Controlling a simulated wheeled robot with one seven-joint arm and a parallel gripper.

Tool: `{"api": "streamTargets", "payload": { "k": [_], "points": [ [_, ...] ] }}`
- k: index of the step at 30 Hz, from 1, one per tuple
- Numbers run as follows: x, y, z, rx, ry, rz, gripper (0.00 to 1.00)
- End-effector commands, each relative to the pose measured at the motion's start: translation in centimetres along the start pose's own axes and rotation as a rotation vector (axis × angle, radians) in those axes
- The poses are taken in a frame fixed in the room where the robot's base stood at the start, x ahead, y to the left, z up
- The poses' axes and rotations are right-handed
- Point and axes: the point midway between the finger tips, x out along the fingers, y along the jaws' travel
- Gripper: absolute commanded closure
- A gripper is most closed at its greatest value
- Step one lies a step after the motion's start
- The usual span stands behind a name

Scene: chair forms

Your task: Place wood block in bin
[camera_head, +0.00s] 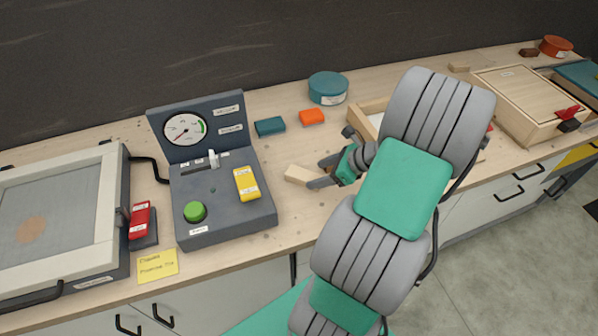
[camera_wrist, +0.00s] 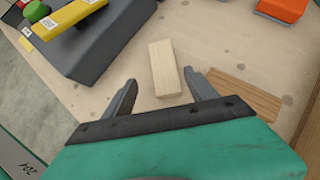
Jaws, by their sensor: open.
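The pale wood block (camera_head: 299,175) lies on the wooden worktop, just left of my gripper (camera_head: 316,174) in the head view. In the wrist view the block (camera_wrist: 165,65) lies lengthwise ahead of my gripper (camera_wrist: 160,77). My gripper is open, with one finger on each side of the block's near end and a gap to each side. Nothing is held. An open wooden box (camera_head: 366,108), perhaps the bin, stands behind my arm in the head view; my arm hides most of it.
A grey control box (camera_head: 225,205) with a gauge stands left of the block. A teal block (camera_head: 270,126), an orange block (camera_head: 312,117) and a round teal tin (camera_head: 328,88) lie behind. A lidded wooden box (camera_head: 515,95) is at right. A brown wooden piece (camera_wrist: 245,100) is beside the right finger.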

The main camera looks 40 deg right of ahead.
Motion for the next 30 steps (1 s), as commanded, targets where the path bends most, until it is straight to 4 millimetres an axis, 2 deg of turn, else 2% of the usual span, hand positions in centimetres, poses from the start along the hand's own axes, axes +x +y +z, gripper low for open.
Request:
{"api": "streamTargets", "payload": {
  "k": [10, 18, 30],
  "points": [
    [5.3, -0.8, 0.2, 0.008, 0.001, -0.004, 0.34],
    [5.9, -0.8, 0.3, 0.005, 0.001, -0.007, 0.34],
    [5.9, -0.7, 0.3, 0.004, 0.001, -0.005, 0.66]
  ]
}}
